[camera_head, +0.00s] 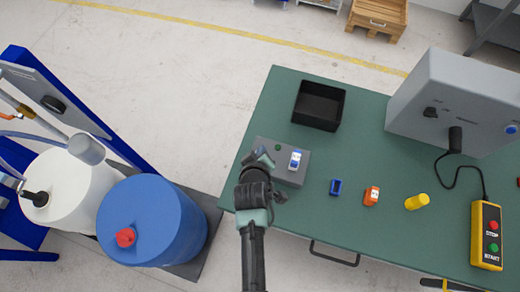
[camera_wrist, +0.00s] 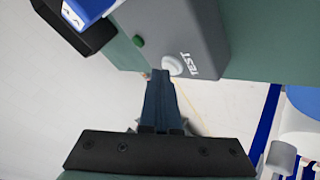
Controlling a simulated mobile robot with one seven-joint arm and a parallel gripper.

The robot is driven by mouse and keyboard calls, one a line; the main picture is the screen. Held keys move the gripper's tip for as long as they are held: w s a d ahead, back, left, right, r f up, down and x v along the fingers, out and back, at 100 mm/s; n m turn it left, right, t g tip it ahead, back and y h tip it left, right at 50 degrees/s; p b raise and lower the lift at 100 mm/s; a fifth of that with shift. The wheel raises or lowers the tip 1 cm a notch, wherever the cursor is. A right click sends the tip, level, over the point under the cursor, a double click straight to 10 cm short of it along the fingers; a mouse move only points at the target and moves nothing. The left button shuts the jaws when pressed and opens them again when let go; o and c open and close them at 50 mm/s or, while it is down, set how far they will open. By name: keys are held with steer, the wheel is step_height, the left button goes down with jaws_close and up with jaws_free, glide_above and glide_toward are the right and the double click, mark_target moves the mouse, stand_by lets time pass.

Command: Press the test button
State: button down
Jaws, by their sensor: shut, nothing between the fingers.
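The grey test box (camera_head: 292,177) sits at the left edge of the green table. In the wrist view the box (camera_wrist: 195,25) carries a white round button (camera_wrist: 174,65) beside the word TEST, and a small green button or lamp (camera_wrist: 138,41). My gripper (camera_head: 262,158) is at the left side of the box in the head view and hides the white button there. In the wrist view my gripper (camera_wrist: 159,76) is shut and empty, its fingertips just beside and below the white button. I cannot tell whether they touch it.
A blue-and-white piece (camera_head: 295,160) sits on the box. A black tray (camera_head: 319,105), blue (camera_head: 336,187), orange (camera_head: 372,195) and yellow (camera_head: 417,201) pieces, a grey control cabinet (camera_head: 455,100) and a yellow start/stop pendant (camera_head: 487,235) share the table. Drums (camera_head: 152,220) stand left.

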steer(key=shift+r, duration=0.25)
step_height(320, 180, up, 6)
steer(key=p, duration=0.6)
stand_by(0.4)
stand_by(0.5)
